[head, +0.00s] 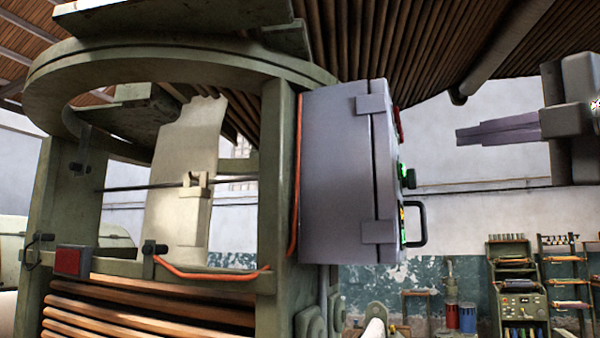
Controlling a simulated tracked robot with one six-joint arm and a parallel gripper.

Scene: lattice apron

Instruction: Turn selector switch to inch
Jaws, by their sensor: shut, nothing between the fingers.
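A grey control box (338,172) is mounted on the right post of the green machine frame. Its front faces right and shows only edge-on. A black knob (409,178) with a green lit part sticks out from that front; it may be the selector switch, but its markings and position cannot be read. My gripper (458,136) is at the right, pointing left toward the box front. Its fingers are together and empty, apart from the box and a little higher than the knob.
A black handle (420,224) juts from the box front below the knob, and a red part (398,124) sits above it. Orange cable (297,180) runs along the post. Open air lies between gripper and box. Shelves and a green cabinet (518,300) stand far back right.

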